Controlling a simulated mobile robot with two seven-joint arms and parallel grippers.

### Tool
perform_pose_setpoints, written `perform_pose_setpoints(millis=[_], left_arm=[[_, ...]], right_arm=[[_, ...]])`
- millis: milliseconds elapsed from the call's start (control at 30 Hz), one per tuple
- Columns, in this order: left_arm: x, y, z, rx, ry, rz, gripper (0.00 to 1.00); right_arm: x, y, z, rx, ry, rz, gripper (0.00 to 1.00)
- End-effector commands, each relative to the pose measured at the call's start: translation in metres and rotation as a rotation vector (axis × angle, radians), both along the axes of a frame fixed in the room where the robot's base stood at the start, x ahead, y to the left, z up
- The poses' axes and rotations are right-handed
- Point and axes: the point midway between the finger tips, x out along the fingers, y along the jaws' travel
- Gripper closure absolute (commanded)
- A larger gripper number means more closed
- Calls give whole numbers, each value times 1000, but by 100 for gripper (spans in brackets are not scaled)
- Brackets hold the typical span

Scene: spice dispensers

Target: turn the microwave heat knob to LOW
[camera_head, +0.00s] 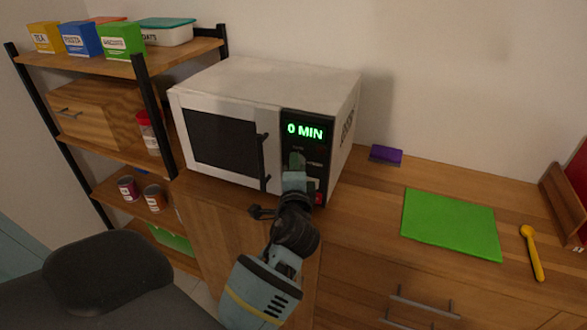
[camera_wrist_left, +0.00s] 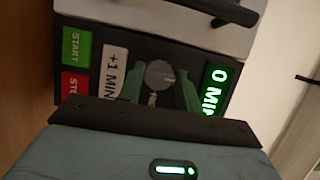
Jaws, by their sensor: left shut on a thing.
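The white microwave (camera_head: 235,80) stands on the wooden counter with its door closed, and its green display (camera_head: 305,131) reads "0 MIN". The grey heat knob (camera_wrist_left: 158,74) is on the dark control panel, between the display and the "+1 MIN" button (camera_wrist_left: 113,70). My left gripper (camera_wrist_left: 160,88) has its green fingers on either side of the knob and is shut on it. In the head view my left gripper (camera_head: 297,163) reaches the panel and hides most of the knob. I cannot read which heat mark the knob points to. My right gripper is not in view.
Green START (camera_wrist_left: 76,49) and red STOP (camera_wrist_left: 75,84) buttons lie near the fingers. The door handle (camera_head: 265,160) is just left of the panel. A purple sponge (camera_head: 386,154), green board (camera_head: 450,223) and yellow spoon (camera_head: 532,252) lie right. A shelf (camera_head: 110,68) stands left.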

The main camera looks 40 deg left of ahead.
Motion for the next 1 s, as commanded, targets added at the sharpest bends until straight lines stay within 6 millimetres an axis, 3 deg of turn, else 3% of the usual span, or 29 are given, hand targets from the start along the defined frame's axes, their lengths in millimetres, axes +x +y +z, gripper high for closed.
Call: perform_pose_setpoints(millis=[267,300,433,1000], left_arm=[[0,-1,-1,-5,-1,-2,88],[0,-1,-1,-5,-1,-2,62],[0,-1,0,-4,-2,-1,45],[1,2,0,-2,-1,-1,44]], right_arm=[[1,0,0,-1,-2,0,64],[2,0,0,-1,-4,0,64],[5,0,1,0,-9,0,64],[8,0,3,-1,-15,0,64]])
